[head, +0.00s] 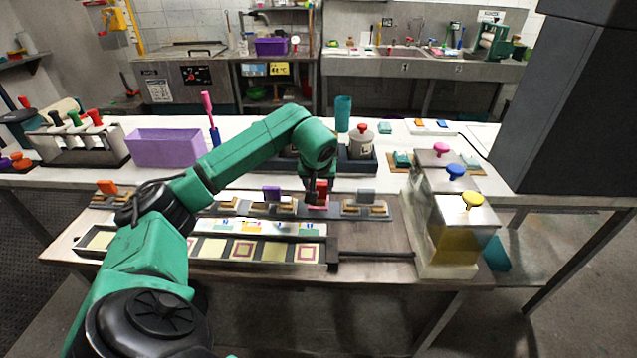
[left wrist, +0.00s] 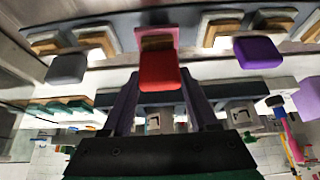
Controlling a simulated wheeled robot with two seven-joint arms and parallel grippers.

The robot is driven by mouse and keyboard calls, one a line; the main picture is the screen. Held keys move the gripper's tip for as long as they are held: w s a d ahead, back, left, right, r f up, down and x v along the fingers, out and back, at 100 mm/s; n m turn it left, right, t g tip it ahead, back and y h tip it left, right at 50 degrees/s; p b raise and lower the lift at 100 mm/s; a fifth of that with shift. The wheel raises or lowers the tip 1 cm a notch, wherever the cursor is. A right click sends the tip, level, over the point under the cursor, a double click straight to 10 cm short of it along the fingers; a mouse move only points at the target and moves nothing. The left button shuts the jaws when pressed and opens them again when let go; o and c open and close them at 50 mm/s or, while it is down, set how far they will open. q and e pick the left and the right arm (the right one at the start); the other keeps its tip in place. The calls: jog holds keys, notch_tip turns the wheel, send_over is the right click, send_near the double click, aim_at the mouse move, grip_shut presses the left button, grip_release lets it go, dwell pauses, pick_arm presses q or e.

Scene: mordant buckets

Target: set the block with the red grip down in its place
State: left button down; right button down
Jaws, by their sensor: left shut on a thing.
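The block with the red grip shows in the head view (head: 322,187), at the middle of the rack (head: 343,211). In the left wrist view its red grip (left wrist: 158,73) is large, with a wood-coloured body behind it against a pink part (left wrist: 158,36). My left gripper (head: 317,196) is shut on this block and points down at the rack. Its two fingers stand either side of the red grip in the left wrist view. I cannot tell whether the block touches the rack. My right gripper is not in view.
Blocks with purple (head: 272,193) and grey (head: 366,196) grips stand on either side; an orange-gripped one (head: 107,187) is further left. A long tray (head: 333,250) of patterned squares lies in front. Lidded containers with coloured knobs (head: 472,200) stand right. A purple bin (head: 165,148) stands behind.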

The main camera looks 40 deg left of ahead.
pick_arm(q)
jog(key=shift+f, duration=0.3)
jog(key=shift+f, duration=0.5)
jog(key=shift+c, duration=0.4)
grip_release()
jog(key=shift+s, duration=0.1)
jog(key=b+v, duration=0.1)
jog(key=v, duration=1.3)
jog(key=shift+d+r, duration=0.15)
jog(key=shift+r, duration=0.15)
